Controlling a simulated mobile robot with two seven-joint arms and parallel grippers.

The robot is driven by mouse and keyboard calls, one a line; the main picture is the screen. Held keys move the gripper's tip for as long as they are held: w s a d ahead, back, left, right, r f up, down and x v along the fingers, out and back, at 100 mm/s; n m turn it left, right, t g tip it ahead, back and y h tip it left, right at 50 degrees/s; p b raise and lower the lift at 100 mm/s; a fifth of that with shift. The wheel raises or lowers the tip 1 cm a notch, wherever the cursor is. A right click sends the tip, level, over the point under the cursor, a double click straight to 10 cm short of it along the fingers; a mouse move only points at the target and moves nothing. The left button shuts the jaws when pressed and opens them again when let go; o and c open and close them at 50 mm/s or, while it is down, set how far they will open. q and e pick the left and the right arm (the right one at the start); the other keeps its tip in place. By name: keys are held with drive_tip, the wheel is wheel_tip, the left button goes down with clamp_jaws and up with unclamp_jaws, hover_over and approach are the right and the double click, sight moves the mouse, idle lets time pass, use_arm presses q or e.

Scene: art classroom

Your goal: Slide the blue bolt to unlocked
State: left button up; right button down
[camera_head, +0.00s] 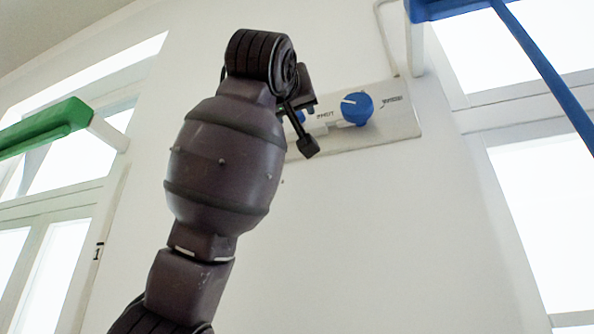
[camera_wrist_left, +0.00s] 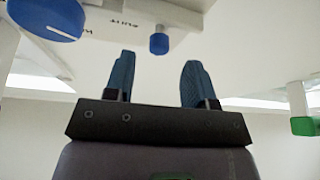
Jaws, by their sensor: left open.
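A pale panel (camera_head: 403,125) is fixed to the wall, with a large round blue knob (camera_head: 356,108) and printed lettering. A small blue piece (camera_head: 299,117), which looks like the bolt, is on the panel left of the knob, partly hidden behind my left gripper (camera_head: 309,124). In the left wrist view, the small blue bolt (camera_wrist_left: 159,44) sticks out from the panel and lines up with the gap between my left fingers (camera_wrist_left: 158,62). The fingers are apart, one on each side of that line, with nothing held. The bolt appears just beyond the fingertips. My right gripper is not in view.
A green bar on a white bracket (camera_head: 106,133) juts out at the left. A blue bar (camera_head: 545,70) juts out at the upper right. A white pipe (camera_head: 385,38) runs down to the panel. The wall below the panel is clear.

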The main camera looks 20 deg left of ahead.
sight(298, 116)
use_arm(q)
drive_tip(key=p+x, duration=0.1)
drive_tip(key=x, duration=0.2)
drive_tip(key=shift+r, duration=0.2)
drive_tip(key=shift+w, duration=0.45)
clamp_jaws()
